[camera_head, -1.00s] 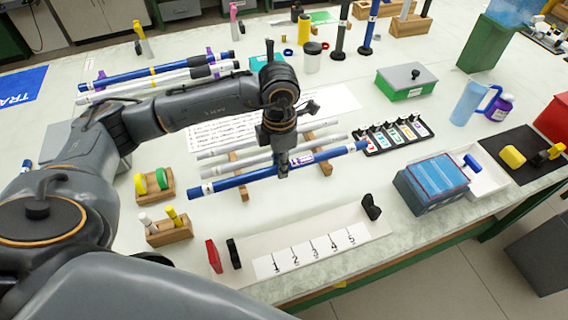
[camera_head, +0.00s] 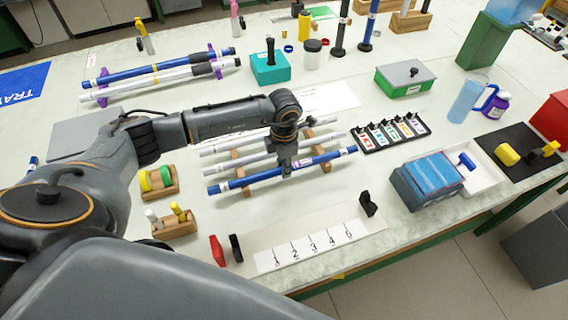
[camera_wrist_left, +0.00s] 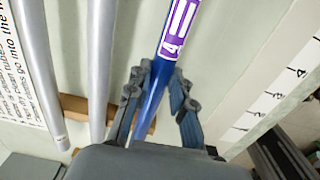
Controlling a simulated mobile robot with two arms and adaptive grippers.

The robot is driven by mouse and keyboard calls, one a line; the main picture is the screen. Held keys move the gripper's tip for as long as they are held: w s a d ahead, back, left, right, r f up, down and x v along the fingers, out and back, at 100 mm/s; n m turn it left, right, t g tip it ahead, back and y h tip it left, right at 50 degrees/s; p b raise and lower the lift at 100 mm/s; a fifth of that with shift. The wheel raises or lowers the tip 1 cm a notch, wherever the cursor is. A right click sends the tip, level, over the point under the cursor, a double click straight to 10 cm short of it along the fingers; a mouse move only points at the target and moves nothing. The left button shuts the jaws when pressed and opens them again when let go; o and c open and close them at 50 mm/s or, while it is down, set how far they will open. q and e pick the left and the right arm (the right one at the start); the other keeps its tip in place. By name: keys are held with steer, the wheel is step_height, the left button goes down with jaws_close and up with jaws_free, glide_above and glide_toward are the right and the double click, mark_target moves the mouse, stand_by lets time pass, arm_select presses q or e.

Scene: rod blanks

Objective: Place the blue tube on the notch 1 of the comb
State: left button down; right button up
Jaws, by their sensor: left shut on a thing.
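The blue tube (camera_head: 240,181) lies roughly level across the near ends of two wooden rests (camera_head: 323,165); I cannot tell whether it touches them. My left gripper (camera_head: 287,171) is shut on its middle from above. In the left wrist view the tube (camera_wrist_left: 179,30), with a purple-and-white label, runs between the fingers (camera_wrist_left: 160,85). A white strip (camera_head: 311,247) numbered 1 to 5 lies in front, with 1 at its left end. I cannot make out the comb's notches for sure. My right gripper is out of view.
Grey tubes (camera_head: 222,149) lie parallel just behind the blue tube. Red (camera_head: 217,250) and black (camera_head: 368,203) upright pieces stand near the strip's ends. A blue-topped box (camera_head: 430,180) stands to the right. The bench's front edge lies just beyond the strip.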

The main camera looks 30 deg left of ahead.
arm_select(q)
steer(key=shift+f, duration=0.15)
steer(key=c, duration=1.2)
jaws_free()
steer(key=shift+o, duration=0.2)
steer(key=shift+r, duration=0.4)
step_height(320, 180, up, 12)
steer(key=b, duration=0.3)
steer(key=shift+f, duration=0.15)
steer(key=shift+f, duration=0.1)
